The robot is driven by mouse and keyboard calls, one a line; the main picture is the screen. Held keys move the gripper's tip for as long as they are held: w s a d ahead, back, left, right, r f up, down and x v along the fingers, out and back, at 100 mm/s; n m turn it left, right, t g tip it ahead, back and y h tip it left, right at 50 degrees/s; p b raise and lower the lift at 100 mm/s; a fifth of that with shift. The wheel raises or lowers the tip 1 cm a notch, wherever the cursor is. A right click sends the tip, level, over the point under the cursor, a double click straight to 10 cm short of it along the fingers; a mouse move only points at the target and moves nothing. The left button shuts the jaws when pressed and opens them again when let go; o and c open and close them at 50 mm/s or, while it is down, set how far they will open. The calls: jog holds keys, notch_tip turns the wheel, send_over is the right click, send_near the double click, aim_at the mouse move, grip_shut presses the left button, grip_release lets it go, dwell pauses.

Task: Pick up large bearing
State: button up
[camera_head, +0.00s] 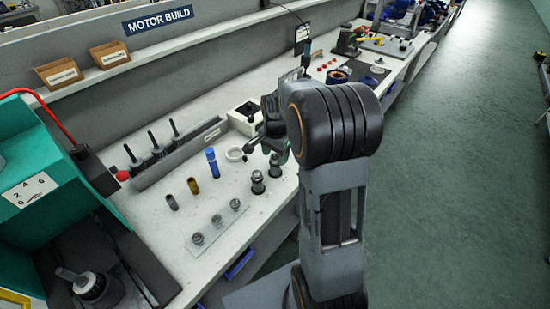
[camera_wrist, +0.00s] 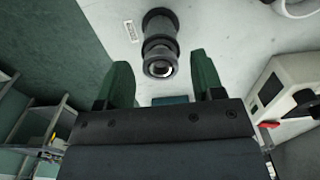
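Two dark stepped posts with metal ring-like parts stand on the white bench in the head view, a left one (camera_head: 257,182) and a right one (camera_head: 275,166). I cannot tell for sure which part is the large bearing. In the wrist view one dark stepped cylinder with a shiny ring at its near end (camera_wrist: 160,62) lies ahead of the gap between my fingers. My gripper (camera_head: 266,146) is above the bench near the right post, partly hidden by my arm. In the wrist view my gripper (camera_wrist: 163,78) has its two green fingers apart with nothing between them.
A blue cylinder (camera_head: 212,162), a brass cylinder (camera_head: 193,186) and a white ring (camera_head: 234,154) stand nearby. A grey rack (camera_head: 180,153) with dark tools is behind; a green machine (camera_head: 45,185) is at left.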

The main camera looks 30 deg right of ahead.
aim_at(276, 159)
jog(key=c, duration=0.7)
jog(key=shift+r, duration=0.1)
jog(key=shift+r, duration=0.55)
notch_tip(276, 159, up, 2)
jog(key=shift+s+r, duration=0.1)
jog(key=shift+r, duration=0.1)
jog(key=s+r, duration=0.3)
jog(key=s, duration=0.1)
jog(key=s+d+r, duration=0.1)
jog(key=s+r, duration=0.2)
jog(key=s, duration=0.2)
jog(key=s+d+r, duration=0.1)
jog(key=s+r, duration=0.2)
jog(key=s, duration=0.1)
jog(key=shift+s+d+r, duration=0.15)
jog(key=shift+s+r, duration=0.05)
jog(key=shift+s, duration=0.1)
